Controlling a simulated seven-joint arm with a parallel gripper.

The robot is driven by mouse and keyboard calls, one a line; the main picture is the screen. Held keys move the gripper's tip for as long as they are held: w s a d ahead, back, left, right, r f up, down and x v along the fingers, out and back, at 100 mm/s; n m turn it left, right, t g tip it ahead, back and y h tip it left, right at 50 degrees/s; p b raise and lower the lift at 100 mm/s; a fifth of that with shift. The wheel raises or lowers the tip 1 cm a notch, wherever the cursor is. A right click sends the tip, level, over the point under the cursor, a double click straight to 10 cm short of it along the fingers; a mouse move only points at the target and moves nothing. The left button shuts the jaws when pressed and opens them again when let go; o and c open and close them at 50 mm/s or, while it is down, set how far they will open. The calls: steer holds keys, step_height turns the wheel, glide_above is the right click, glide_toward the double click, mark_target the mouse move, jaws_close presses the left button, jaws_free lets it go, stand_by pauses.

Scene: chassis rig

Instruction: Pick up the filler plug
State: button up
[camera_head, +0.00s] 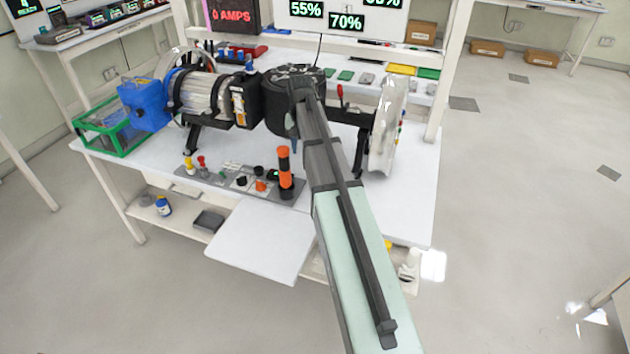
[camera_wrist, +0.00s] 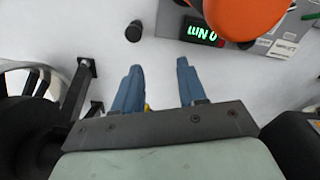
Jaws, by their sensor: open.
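A small black cylindrical piece (camera_wrist: 134,31) stands on the white bench top in the wrist view, beyond my fingertips and a little left of the gap between them. It looks like the filler plug, but I cannot tell for sure. I cannot make it out in the head view, where my arm covers part of the bench. My gripper (camera_wrist: 158,66) is open, its two blue fingers apart with no object held between the tips. In the head view my gripper (camera_head: 292,126) hangs over the bench beside the black middle of the chassis rig (camera_head: 280,105).
A control panel (camera_head: 238,180) with knobs and an upright orange-and-black post (camera_head: 285,172) stands at the bench front. The orange top (camera_wrist: 240,18) looms close in the wrist view. The rig's black legs flank my gripper. A blue motor (camera_head: 145,105) sits left by a green-framed box (camera_head: 112,128).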

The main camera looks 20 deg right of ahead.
steer(key=s+d, duration=0.3)
steer(key=d, duration=0.1)
steer(key=shift+g, duration=0.3)
steer(key=f, duration=0.7)
steer(key=shift+w+a+f, duration=0.1)
steer(key=shift+w+a, duration=0.1)
steer(key=shift+a, duration=0.05)
steer(key=shift+s+a+f, duration=0.15)
steer(key=shift+f, duration=0.55)
steer(key=shift+s+a+f, duration=0.1)
steer(key=shift+f, duration=0.55)
steer(key=shift+s+a+f, duration=0.15)
steer(key=shift+f, duration=1.2)
steer(key=shift+c, duration=0.3)
jaws_close()
